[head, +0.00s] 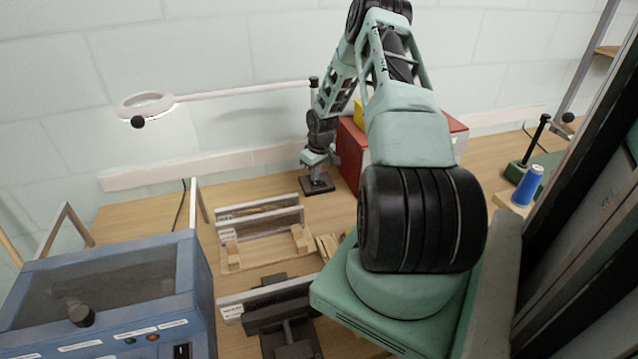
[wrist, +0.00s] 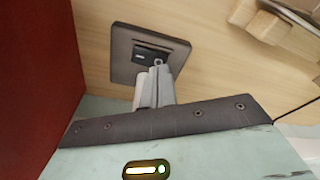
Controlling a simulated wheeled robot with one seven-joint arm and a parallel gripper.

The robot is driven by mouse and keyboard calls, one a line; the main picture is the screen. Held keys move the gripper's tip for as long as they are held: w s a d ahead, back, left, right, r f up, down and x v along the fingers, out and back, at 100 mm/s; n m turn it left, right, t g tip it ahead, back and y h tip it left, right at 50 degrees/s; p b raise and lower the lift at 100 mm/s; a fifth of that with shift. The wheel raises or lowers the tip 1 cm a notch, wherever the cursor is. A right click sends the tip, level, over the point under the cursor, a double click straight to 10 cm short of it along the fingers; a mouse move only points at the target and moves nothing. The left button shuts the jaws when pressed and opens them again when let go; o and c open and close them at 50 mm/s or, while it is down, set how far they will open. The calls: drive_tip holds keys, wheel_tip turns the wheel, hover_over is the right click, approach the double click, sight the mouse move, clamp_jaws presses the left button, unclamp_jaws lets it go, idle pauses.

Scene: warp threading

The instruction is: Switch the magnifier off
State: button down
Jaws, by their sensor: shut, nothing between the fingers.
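The magnifier has a pale ring head (head: 147,105) at the upper left of the head view, on a long white arm (head: 245,90) that runs right to an upright post. Its dark square base (head: 317,185) stands on the table below my gripper (head: 315,172). In the wrist view the base (wrist: 122,62) shows from above, with a small black switch (wrist: 146,52) on it. My gripper (wrist: 157,68) is shut and empty, its tips right beside the switch. Whether they touch it is unclear. The ring looks bright, but I cannot tell whether it is lit.
A red box (head: 350,150) stands close beside the base; it fills the left of the wrist view (wrist: 35,70). Wooden frames (head: 262,240) lie on the table nearer me. A blue machine (head: 110,290) is at the lower left, a blue spool (head: 527,186) at right.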

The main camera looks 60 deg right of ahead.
sight(315, 183)
drive_tip(key=shift+f+b, duration=0.45)
drive_tip(key=shift+f, duration=0.3)
idle(0.3)
drive_tip(key=shift+r+p, duration=2.3)
drive_tip(key=shift+r, duration=1.25)
